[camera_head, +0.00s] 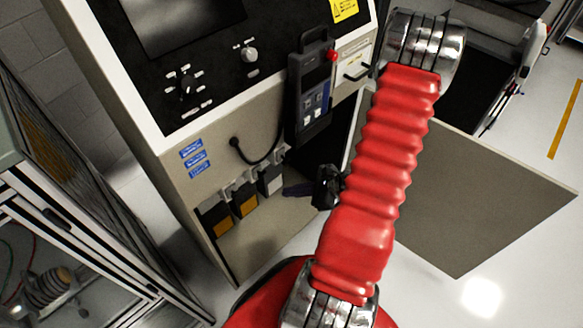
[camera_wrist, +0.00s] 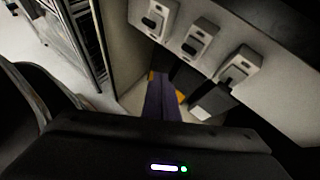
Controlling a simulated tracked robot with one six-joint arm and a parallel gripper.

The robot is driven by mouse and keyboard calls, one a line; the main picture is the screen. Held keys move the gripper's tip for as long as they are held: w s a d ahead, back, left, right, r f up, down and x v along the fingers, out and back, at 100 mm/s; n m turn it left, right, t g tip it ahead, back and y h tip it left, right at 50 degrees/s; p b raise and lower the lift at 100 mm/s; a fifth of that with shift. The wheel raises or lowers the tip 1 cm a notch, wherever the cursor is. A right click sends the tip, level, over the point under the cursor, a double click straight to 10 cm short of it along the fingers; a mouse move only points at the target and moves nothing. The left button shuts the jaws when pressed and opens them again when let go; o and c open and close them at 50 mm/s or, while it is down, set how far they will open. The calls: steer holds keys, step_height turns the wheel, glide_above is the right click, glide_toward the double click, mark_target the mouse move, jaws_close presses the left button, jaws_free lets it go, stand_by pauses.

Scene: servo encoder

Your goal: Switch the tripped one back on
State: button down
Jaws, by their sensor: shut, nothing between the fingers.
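Three white switch units sit in a row in the cabinet. The wrist view shows the left one (camera_wrist: 157,17), the middle one (camera_wrist: 201,37) and the right one (camera_wrist: 240,67), each with a dark lever part. The right one's lever looks set differently, but I cannot tell clearly which is tripped. My gripper (camera_head: 290,191) is shut and empty, close to the right end of the row. Its purple fingers (camera_wrist: 162,92) point below the switches, with no visible contact.
A cabinet door (camera_head: 480,190) stands open at right. A handheld pendant (camera_head: 312,88) hangs on the cabinet with a looping cable. A metal-framed enclosure (camera_head: 60,215) stands at left. Blue labels (camera_head: 194,158) are above the switches.

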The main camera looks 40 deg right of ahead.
mark_target(284, 159)
steer(key=d+f+m+t+h, duration=0.2)
steer(key=d+f+m+h, duration=0.2)
steer(key=d+m, duration=0.3)
steer(key=d+h, duration=0.1)
steer(key=d, duration=0.2)
steer(key=shift+w+f, duration=0.2)
steer(key=shift+w, duration=0.15)
steer(key=shift+w+a, duration=0.1)
steer(key=w+f, duration=0.1)
steer(key=w, duration=0.8)
steer(key=shift+a+f, duration=0.15)
steer(key=shift+w, duration=0.1)
